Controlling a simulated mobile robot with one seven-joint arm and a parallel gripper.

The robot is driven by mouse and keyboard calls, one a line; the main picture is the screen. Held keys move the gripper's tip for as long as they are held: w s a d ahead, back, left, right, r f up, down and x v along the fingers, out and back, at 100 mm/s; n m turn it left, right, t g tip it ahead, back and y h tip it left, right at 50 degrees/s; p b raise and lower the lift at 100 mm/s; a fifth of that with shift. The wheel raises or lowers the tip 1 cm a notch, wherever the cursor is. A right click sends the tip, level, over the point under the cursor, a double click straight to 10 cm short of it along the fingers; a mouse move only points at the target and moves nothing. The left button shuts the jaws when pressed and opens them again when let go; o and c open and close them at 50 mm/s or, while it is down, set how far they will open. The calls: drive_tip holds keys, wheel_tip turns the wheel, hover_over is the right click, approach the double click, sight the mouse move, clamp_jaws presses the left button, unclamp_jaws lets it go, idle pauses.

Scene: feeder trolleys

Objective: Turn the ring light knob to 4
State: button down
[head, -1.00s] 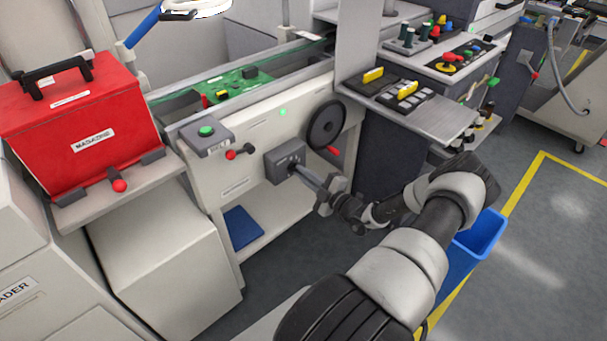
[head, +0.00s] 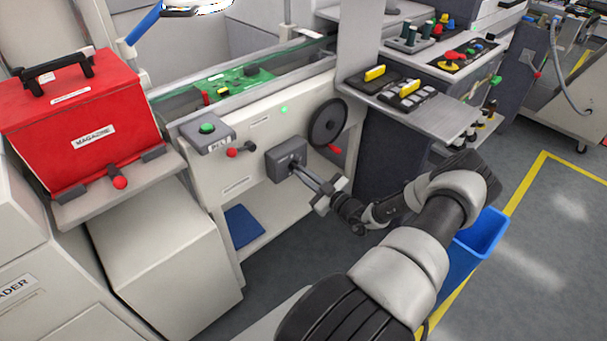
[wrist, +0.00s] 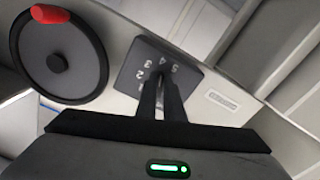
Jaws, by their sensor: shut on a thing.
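The knob sits on a grey dial box (head: 284,152) on the front of the cream machine. In the wrist view its dark dial plate (wrist: 133,72) has white digits, with 1 and 2 at left and 3, 4 and 5 near the top. My gripper (head: 296,168) reaches the box from the lower right, its fingers close together on the knob. In the wrist view the fingers (wrist: 162,82) cover the knob and part of the plate, so the pointer's setting cannot be read. The ring light (head: 195,9) shows partly at the top edge.
A black handwheel (head: 326,122) with a red handle is close right of the dial box. A red-tipped lever (head: 233,152) and green button (head: 207,128) are to the left. A red magazine box (head: 75,130) stands far left. A blue bin (head: 480,240) is beside my arm.

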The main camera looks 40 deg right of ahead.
idle(0.4)
drive_tip(key=c, duration=1.9)
unclamp_jaws()
drive_tip(key=shift+o, duration=0.2)
drive_tip(key=s+d+p, duration=0.1)
drive_tip(key=s+p, duration=0.1)
drive_tip(key=s, duration=1.5)
drive_tip(key=shift+s+d, duration=0.15)
drive_tip(key=shift+s, duration=0.05)
